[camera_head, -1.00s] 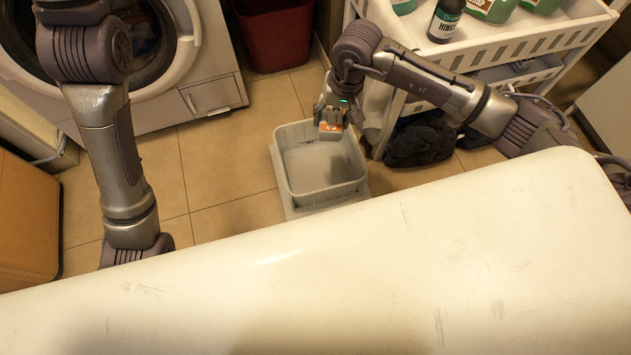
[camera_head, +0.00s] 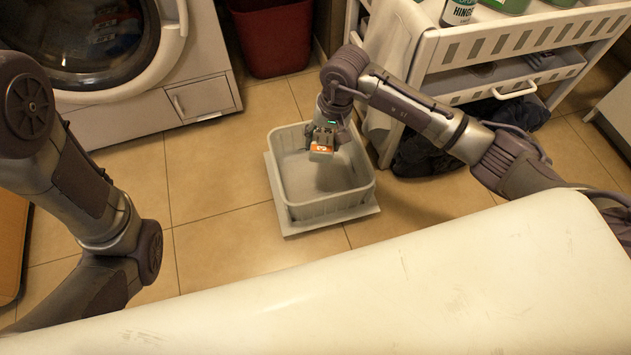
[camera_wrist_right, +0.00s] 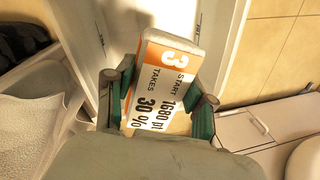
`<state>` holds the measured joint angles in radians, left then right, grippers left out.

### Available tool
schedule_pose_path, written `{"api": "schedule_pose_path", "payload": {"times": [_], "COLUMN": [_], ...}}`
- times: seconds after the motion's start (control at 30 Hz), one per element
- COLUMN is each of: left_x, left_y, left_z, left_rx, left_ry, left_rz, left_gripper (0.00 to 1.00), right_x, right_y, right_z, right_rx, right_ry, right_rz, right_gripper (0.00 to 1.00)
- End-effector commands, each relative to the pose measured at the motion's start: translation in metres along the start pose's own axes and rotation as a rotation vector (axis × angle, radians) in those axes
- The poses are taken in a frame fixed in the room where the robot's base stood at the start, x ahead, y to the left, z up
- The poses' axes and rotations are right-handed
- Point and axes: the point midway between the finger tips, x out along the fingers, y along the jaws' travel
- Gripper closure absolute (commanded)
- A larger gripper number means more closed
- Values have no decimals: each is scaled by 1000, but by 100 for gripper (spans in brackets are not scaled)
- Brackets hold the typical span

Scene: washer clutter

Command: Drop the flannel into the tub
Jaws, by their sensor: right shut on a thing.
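My right gripper (camera_head: 323,135) is shut on a small orange-and-white box (camera_head: 321,149) with printed text. In the right wrist view the box (camera_wrist_right: 163,88) sits between the green-edged fingers, tilted, showing a "3" and "30 %". In the head view the gripper and box appear over the back part of the grey tub (camera_head: 331,209); the exact height is hard to tell. The tub is open and looks empty where I can see inside. I see no cloth that I can name as the flannel. My left gripper is out of view.
The tub stands on a flat grey base (camera_head: 285,222) on the tiled floor. A washer (camera_head: 205,98) is at the back left, a red bin (camera_head: 272,42) behind, and a white cart (camera_head: 440,60) at the right with dark cloth under it. A white surface (camera_head: 330,300) fills the front.

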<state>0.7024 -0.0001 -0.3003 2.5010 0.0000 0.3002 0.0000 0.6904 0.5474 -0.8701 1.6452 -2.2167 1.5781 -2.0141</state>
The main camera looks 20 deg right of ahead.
Motion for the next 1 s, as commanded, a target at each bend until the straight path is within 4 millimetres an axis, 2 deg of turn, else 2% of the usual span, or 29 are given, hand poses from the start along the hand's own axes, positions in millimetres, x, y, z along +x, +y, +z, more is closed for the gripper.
{"api": "schedule_pose_path", "payload": {"times": [0.03,0.2,0.57,0.6,0.73,0.77,1.0], "left_x": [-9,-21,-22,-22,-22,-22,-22], "left_y": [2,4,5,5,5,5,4], "left_z": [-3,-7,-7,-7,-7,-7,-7], "left_rx": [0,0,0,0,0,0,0], "left_ry": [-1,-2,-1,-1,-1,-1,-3], "left_rz": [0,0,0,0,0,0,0], "left_gripper": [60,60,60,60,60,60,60], "right_x": [12,29,33,33,33,33,33], "right_y": [2,5,6,6,6,6,6], "right_z": [1,0,0,0,0,0,0], "right_rx": [0,1,-1,-1,0,0,0], "right_ry": [-2,-1,1,1,1,1,0], "right_rz": [0,0,0,0,0,0,1], "right_gripper": [81,81,81,41,19,17,17]}}
